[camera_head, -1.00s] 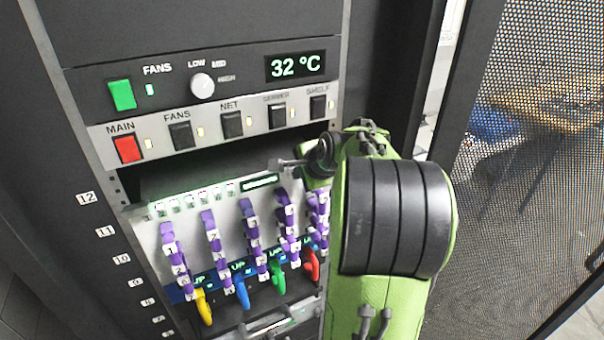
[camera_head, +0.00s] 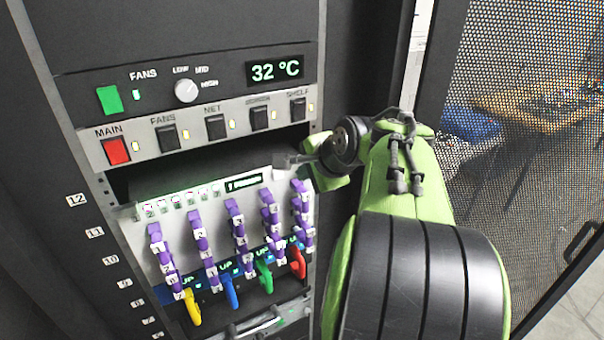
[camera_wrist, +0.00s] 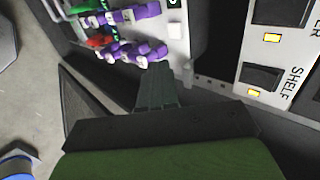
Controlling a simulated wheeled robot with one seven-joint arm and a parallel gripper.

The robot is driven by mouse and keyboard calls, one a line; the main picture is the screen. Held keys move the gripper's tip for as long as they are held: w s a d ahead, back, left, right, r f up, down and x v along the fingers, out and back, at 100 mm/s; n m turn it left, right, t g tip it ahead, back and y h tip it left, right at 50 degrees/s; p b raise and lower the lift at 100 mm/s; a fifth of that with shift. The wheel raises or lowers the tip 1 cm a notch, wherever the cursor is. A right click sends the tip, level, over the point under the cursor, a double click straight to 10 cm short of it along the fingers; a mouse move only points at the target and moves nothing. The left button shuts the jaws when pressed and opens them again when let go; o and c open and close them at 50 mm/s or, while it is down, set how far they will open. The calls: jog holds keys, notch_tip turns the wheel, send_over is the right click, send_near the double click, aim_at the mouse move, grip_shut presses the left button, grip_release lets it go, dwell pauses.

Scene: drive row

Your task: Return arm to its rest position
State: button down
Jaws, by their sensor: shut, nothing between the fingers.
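My green and black arm (camera_head: 405,190) reaches in from the lower right in the head view. My gripper (camera_head: 283,160) is shut and empty. It points left, in front of the right side of the rack, near the upper right edge of the drive shelf (camera_head: 172,232). In the wrist view my gripper's fingers (camera_wrist: 160,72) are together beside the shelf's light face and purple levers (camera_wrist: 135,50). The SHELF switch (camera_wrist: 262,78) is to their right there. Whether the fingertips touch the rack cannot be told.
Several purple levers (camera_head: 198,232) stand in columns above yellow (camera_head: 192,308), blue (camera_head: 232,292), green (camera_head: 263,276) and red (camera_head: 297,262) handles. Above are a switch row with a red MAIN switch (camera_head: 116,151) and a 32 °C display (camera_head: 275,71). A mesh door (camera_head: 530,130) is at right.

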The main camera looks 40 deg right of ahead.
dwell(0.3)
jog(key=s+a+f+n+g+y+b, duration=0.1)
jog(key=s+a+f+n, duration=0.15)
jog(key=a+n, duration=0.5)
jog(key=s+a+f+n+g+y+b, duration=0.1)
jog(key=s+a+f+n+b, duration=0.2)
jog(key=a, duration=0.8)
jog(key=s+a+f+n+g, duration=0.1)
jog(key=s+a+f+n, duration=0.5)
jog(key=s+n, duration=0.3)
jog(key=shift+a+f+n+y, duration=0.15)
jog(key=shift+f+n+y, duration=0.25)
jog(key=shift+n, duration=0.45)
